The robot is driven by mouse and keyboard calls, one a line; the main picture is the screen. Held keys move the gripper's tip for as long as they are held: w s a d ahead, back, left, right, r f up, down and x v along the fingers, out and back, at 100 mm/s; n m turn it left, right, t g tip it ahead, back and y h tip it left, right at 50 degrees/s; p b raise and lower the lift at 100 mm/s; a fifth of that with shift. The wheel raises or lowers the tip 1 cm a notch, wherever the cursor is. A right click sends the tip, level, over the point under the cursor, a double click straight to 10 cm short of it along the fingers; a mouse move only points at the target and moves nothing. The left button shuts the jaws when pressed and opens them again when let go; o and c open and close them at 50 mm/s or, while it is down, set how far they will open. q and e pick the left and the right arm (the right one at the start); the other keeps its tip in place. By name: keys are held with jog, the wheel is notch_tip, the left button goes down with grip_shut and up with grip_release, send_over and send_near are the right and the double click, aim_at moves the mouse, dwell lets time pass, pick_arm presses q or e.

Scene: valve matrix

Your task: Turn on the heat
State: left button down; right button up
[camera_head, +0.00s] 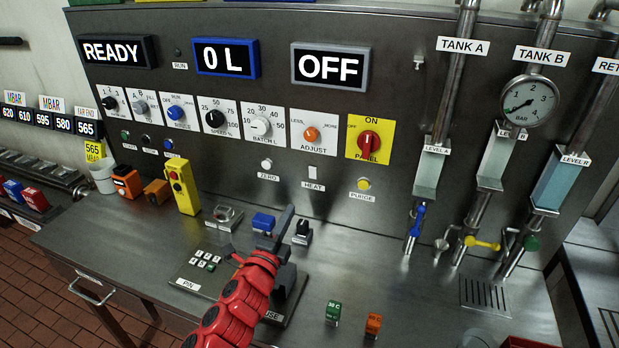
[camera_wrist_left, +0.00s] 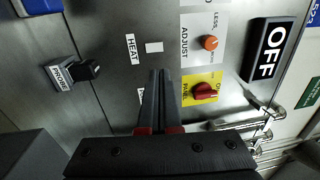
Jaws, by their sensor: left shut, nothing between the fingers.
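The white HEAT switch (camera_head: 313,172) is a small upright rectangle on the steel panel, above its HEAT label (camera_head: 313,187). In the left wrist view the switch (camera_wrist_left: 154,47) lies just beyond my fingertips, beside the HEAT label (camera_wrist_left: 131,49). My left gripper (camera_head: 287,214) is shut and empty, below and left of the switch in the head view. In the left wrist view its fingers (camera_wrist_left: 160,73) point at the panel close to the switch; no contact shows. Whether the switch is pressed cannot be told. My right gripper is not in view.
A red PANEL knob (camera_head: 369,142) on a yellow plate and an orange ADJUST knob (camera_head: 311,134) sit above the switch. A yellow PURGE button (camera_head: 363,184) is to its right, a white ZERO button (camera_head: 270,163) to its left. The display (camera_head: 330,67) reads OFF.

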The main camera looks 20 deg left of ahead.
pick_arm(q)
jog(key=p, duration=0.4)
send_near(312, 169)
jog(key=w, duration=0.5)
jog(key=shift+w+d+r, duration=0.1)
jog(key=shift+w+r, duration=0.05)
jog(key=shift+r, duration=0.15)
jog(key=shift+w, duration=0.75)
jog(key=shift+w+r, duration=0.1)
